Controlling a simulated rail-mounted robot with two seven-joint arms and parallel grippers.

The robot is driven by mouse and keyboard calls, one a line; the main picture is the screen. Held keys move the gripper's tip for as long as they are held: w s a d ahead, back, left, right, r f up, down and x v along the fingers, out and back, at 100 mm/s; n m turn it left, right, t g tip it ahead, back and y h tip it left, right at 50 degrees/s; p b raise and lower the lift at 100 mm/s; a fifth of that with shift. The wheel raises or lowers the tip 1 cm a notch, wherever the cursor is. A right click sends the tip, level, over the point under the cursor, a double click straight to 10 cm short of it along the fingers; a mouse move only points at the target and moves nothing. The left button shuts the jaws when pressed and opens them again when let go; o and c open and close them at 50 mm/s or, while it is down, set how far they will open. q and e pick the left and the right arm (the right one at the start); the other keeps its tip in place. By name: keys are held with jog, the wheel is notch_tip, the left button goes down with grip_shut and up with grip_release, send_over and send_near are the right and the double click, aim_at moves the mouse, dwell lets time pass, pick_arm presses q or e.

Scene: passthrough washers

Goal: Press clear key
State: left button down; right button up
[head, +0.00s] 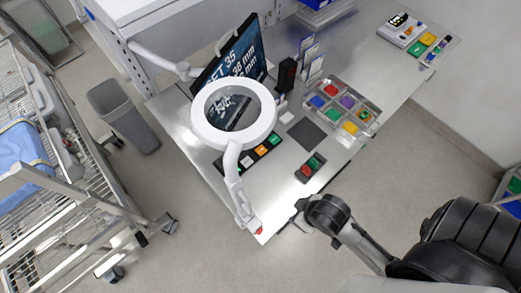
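A dark key panel (248,163) lies on the desk below the monitor, with a row of white, orange and green keys. The key labels are too small to read, so I cannot tell which is the clear key. The white ring of a magnifier lamp (203,127) hangs over the panel's far side and hides part of it. My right gripper (297,214) is beyond the desk's front edge, apart from the panel; its fingers are too small to judge. My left gripper is not in view.
A monitor (247,55) stands behind the lamp. A small red and green button box (311,168) sits near the front edge. A scale-like device (402,27) is at the far right.

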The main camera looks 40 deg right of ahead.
jog(key=c, duration=1)
grip_shut()
jog(key=shift+d, duration=0.1)
dwell(0.3)
